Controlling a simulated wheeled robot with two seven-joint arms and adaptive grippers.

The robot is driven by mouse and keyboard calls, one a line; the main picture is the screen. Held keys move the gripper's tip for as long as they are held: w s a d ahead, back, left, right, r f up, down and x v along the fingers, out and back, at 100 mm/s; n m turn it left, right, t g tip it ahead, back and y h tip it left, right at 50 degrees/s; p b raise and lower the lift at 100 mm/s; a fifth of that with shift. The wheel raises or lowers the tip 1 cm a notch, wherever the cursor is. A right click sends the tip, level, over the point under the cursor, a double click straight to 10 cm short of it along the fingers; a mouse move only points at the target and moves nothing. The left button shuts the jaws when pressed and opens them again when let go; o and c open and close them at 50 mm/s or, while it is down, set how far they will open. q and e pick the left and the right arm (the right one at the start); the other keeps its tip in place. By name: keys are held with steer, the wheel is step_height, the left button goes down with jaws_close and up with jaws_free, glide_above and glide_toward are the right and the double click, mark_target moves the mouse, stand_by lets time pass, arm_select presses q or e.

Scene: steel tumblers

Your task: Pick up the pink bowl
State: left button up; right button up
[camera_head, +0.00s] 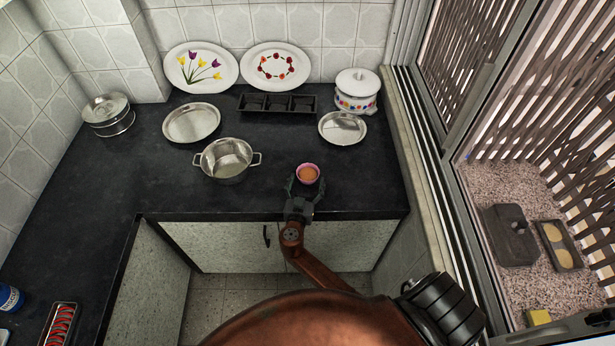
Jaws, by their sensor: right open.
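The small pink bowl (308,173) stands upright on the dark counter near its front edge, and its inside looks orange-brown. My right gripper (305,186) is at the near side of the bowl, with its open fingers pointing toward it. One finger shows at the bowl's left side and the other near its lower right. I cannot tell whether the fingers touch the bowl. My left gripper is not in view.
A steel pot (227,158) with two handles stands left of the bowl. Steel plates (192,122) (343,128), a black tray (277,103) and a white lidded pot (357,90) are behind. The window frame (430,170) bounds the right side. Counter left of the pot is clear.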

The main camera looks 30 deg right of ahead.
mark_target(307, 178)
steer(key=x, duration=0.2)
steer(key=shift+w+d+f, duration=0.1)
steer(key=shift+w+d, duration=0.15)
steer(key=shift+w, duration=0.05)
steer(key=shift+c, duration=0.5)
steer(key=c, duration=1.2)
steer(key=shift+o, duration=0.2)
step_height(307, 178, up, 10)
steer(key=p, duration=0.1)
steer(key=shift+a, duration=0.15)
